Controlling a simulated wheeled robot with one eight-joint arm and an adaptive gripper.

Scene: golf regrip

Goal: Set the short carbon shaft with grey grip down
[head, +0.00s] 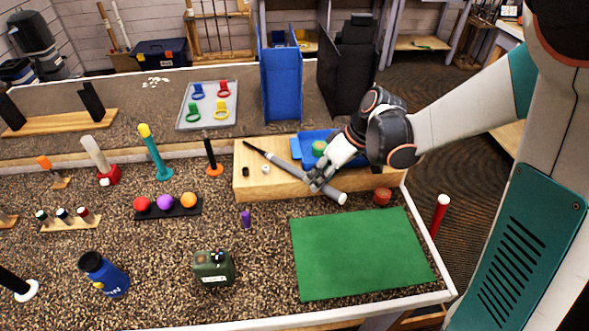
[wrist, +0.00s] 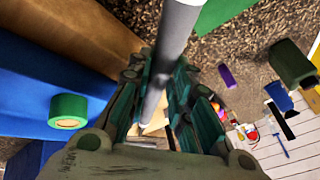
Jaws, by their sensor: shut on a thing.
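The short carbon shaft with grey grip (head: 332,193) is in my gripper (head: 318,178). Its dark, thin end points up and left across the wooden block; its pale grey end extends down and right past the block's front edge. In the wrist view the grey grip (wrist: 176,42) runs between the two fingers of my gripper (wrist: 160,80), which are shut on it. I cannot tell whether the shaft touches the block. The fingers hide the middle of the shaft.
The wooden block (head: 262,185) holds a blue tray (head: 309,140), a green roll (head: 319,148) and small black and white pieces. A green mat (head: 360,252) lies empty in front. A red disc (head: 382,197) and a red post (head: 440,213) stand at right.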

